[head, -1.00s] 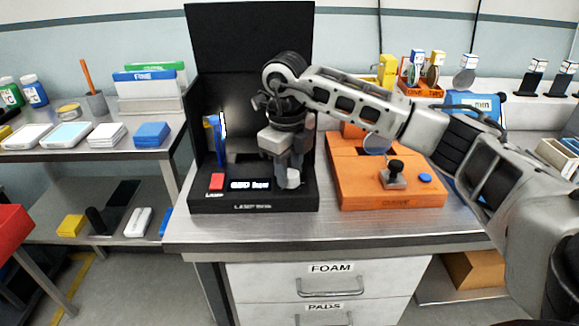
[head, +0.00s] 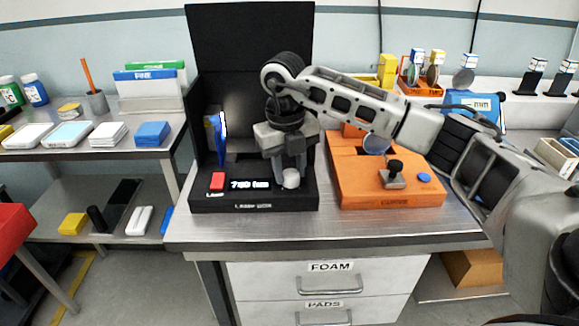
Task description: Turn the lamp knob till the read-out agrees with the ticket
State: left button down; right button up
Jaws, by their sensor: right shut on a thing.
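The lamp station is a black box (head: 215,204) with a tall black back panel. A lit read-out (head: 250,184) on its front shows a number that looks like 780 or 760 with a unit after it; the middle digit is blurred. The pale round lamp knob (head: 291,180) is at the right of the read-out. My right gripper (head: 289,171) points down from above and is shut on the knob, with its fingers hiding part of it. I cannot make out a ticket with certainty. My left gripper is out of view.
A red button (head: 217,180) sits left of the read-out. An orange box (head: 350,190) with a black knob (head: 395,166) stands to the right, under my forearm. A blue-framed display (head: 478,103) is behind my arm. The bench front is clear.

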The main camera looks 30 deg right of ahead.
aim_at(286, 173)
jog(key=shift+w+r, duration=0.1)
jog(key=shift+r, duration=0.05)
jog(key=o, duration=1)
pick_arm(q)
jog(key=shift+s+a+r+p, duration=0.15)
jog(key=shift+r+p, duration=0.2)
jog(key=shift+p, duration=0.55)
pick_arm(e)
jog(key=r, duration=1)
jog(key=a+r, duration=0.1)
jog(key=r, duration=0.4)
jog(key=shift+r, duration=0.4)
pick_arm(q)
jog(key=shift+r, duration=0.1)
